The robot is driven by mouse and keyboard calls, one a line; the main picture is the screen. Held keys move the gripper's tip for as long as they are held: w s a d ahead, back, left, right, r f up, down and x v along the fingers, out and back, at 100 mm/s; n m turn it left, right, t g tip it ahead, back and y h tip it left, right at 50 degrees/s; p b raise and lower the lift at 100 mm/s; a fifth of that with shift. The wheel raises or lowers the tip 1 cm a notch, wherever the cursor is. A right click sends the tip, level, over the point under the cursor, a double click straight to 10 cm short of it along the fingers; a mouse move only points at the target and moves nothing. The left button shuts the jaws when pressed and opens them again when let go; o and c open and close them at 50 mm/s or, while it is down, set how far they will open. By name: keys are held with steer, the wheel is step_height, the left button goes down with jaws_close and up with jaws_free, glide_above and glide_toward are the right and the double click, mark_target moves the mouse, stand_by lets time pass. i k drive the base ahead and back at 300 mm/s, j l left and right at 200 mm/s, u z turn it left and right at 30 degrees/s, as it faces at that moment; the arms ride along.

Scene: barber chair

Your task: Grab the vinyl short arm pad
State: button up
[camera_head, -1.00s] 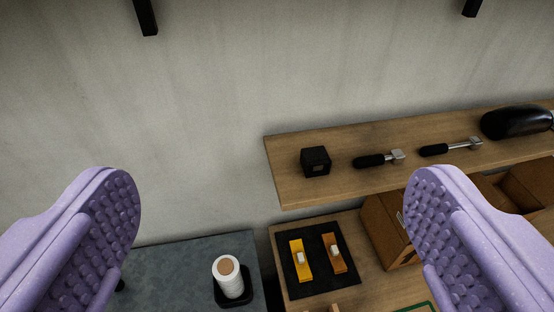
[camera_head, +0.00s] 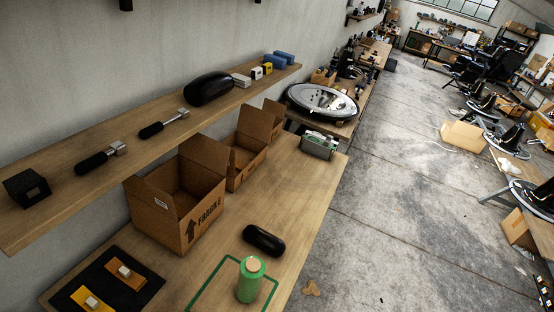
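A short, glossy black pad with rounded ends (camera_head: 263,239) lies on the wooden table, behind a green roll. A larger black rounded pad (camera_head: 209,88) lies on the wall shelf, beyond two black-handled tools. I cannot tell for sure which of them is the vinyl short arm pad; the one on the table is the shorter. My gripper is out of view now, so nothing shows between its fingers.
An open cardboard box (camera_head: 178,200) stands on the wooden table (camera_head: 318,190) left of the short pad. The green roll (camera_head: 250,280) stands inside a green outline near the front. A wooden shelf (camera_head: 70,188) overhangs the left. Open concrete floor (camera_head: 385,190) lies to the right.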

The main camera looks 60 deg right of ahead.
mark_target(271, 244)
steer(key=k+z, duration=0.1)
steer(key=z, duration=0.85)
steer(key=k+z, duration=0.15)
steer(key=z, duration=0.3)
steer(key=j+z, duration=0.2)
steer(key=j, duration=0.3)
steer(key=i+l+u, duration=0.15)
steer(key=i+l, duration=0.2)
steer(key=i+l+u, duration=0.2)
steer(key=i+l, duration=0.15)
steer(key=i+l+u, duration=0.15)
steer(key=i+l, duration=0.3)
steer(key=i+l+u, duration=0.2)
steer(key=i+l, duration=0.15)
steer(key=l, duration=0.15)
steer(key=i+l+u, duration=0.15)
steer(key=i+l, duration=0.15)
steer(key=l, duration=0.2)
